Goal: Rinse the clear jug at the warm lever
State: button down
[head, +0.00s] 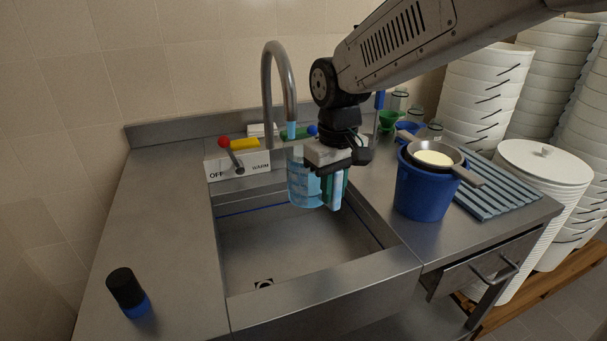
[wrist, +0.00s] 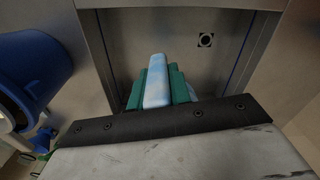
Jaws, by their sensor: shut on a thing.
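The clear jug (head: 301,182), bluish and see-through, hangs upright above the sink basin, under the tap spout (head: 291,112). My gripper (head: 334,186) is shut on its handle; in the wrist view the pale blue handle (wrist: 157,82) sits between my green finger pads. A short blue strip shows right below the spout's mouth; I cannot tell whether it is running water. The lever with a red ball (head: 224,142) stands on the panel (head: 262,161) marked OFF at left and WARM at right. It leans up and left, on the OFF side.
The steel sink basin (head: 285,244) is empty below, with a drain. A blue bucket (head: 421,192) with a pan (head: 461,169) on top stands to its right, beside a ribbed mat (head: 507,193). The left counter is mostly clear.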

jog(key=shift+s+d, duration=0.45)
jog(key=shift+s, duration=0.4)
jog(key=shift+s+d, duration=0.4)
jog(key=shift+s, duration=0.5)
jog(key=shift+s+d, duration=0.45)
jog(key=shift+s, duration=0.4)
jog(key=s+d+r, duration=0.2)
jog(key=s+r, duration=0.2)
jog(key=shift+s+d, duration=0.15)
jog(key=shift+s, duration=0.05)
